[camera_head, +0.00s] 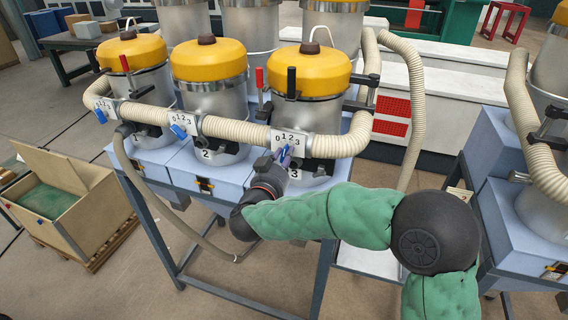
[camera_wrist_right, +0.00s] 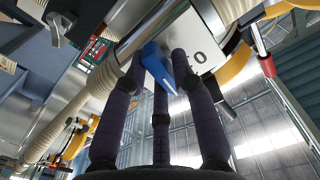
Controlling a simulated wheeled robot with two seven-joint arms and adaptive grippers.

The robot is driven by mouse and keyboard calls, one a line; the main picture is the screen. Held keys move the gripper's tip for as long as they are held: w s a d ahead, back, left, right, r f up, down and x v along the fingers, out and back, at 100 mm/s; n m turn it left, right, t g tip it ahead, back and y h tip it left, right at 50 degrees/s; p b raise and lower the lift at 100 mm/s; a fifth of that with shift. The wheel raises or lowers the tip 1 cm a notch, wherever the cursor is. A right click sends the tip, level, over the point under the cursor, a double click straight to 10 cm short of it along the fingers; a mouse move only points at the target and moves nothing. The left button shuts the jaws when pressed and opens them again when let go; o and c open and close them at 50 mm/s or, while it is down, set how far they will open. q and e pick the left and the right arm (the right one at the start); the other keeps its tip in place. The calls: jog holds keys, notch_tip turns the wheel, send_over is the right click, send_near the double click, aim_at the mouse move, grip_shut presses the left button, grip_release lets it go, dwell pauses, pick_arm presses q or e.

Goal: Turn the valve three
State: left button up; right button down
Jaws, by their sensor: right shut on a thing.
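Valve three has a blue handle (camera_head: 285,153) below a white dial plate (camera_head: 289,140) marked 0 to 3, on the tank (camera_head: 312,115) numbered 3 with a yellow lid. My right gripper (camera_head: 279,162) is at this handle, its fingers closed around it. The right wrist view shows the blue handle (camera_wrist_right: 157,66) between the dark fingers of the gripper (camera_wrist_right: 162,75), with the plate's 0 (camera_wrist_right: 197,57) beside it. The gripper hides part of the handle, so its exact setting is hard to read. My left gripper is not in view.
Two similar tanks (camera_head: 208,62) with blue handles (camera_head: 178,131) stand to the left. A ribbed beige hose (camera_head: 235,129) runs across the tanks, close to the gripper. A wooden crate (camera_head: 60,205) stands on the floor at left. Another machine (camera_head: 500,190) stands at right.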

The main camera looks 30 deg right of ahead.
jog(key=shift+f+m+b, duration=0.1)
jog(key=shift+m+b, duration=0.25)
jog(key=shift+m, duration=0.05)
jog(key=c, duration=1.1)
grip_release()
jog(key=shift+s, duration=0.1)
jog(key=v, duration=1.1)
jog(key=shift+s+a, duration=0.25)
jog(key=shift+a, duration=0.1)
